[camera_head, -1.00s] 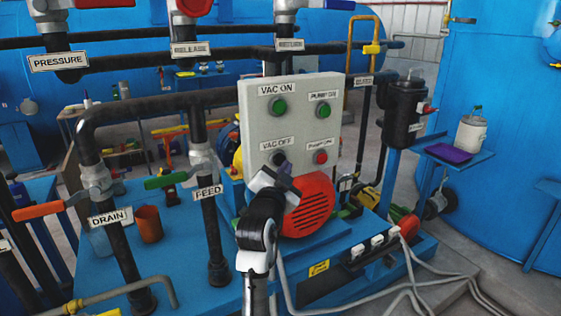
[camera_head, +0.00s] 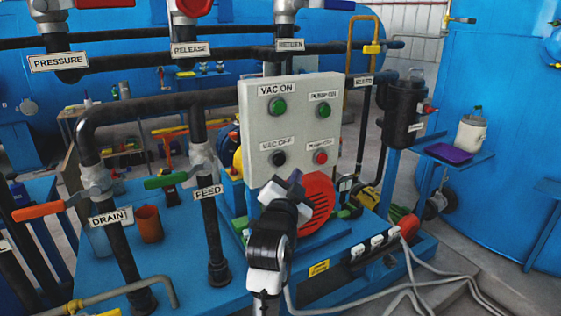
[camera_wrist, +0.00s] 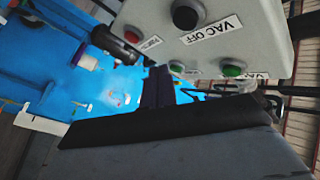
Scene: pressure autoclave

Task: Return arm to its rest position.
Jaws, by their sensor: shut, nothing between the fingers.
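My gripper (camera_head: 293,181) is in front of the lower part of the grey control box (camera_head: 260,120) in the head view, just below the VAC OFF button (camera_head: 278,158). It is shut and holds nothing. In the wrist view my gripper's dark fingers (camera_wrist: 158,82) are close together, apart from the box (camera_wrist: 215,50), which fills the top right. My arm reaches up from the bottom of the head view.
The DRAIN pipe (camera_head: 122,255) and FEED pipe (camera_head: 212,240) stand left of my arm. A red motor cover (camera_head: 320,203) is just behind my gripper. An orange cup (camera_head: 149,223) is on the blue base. Grey cables run at lower right, beside open floor.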

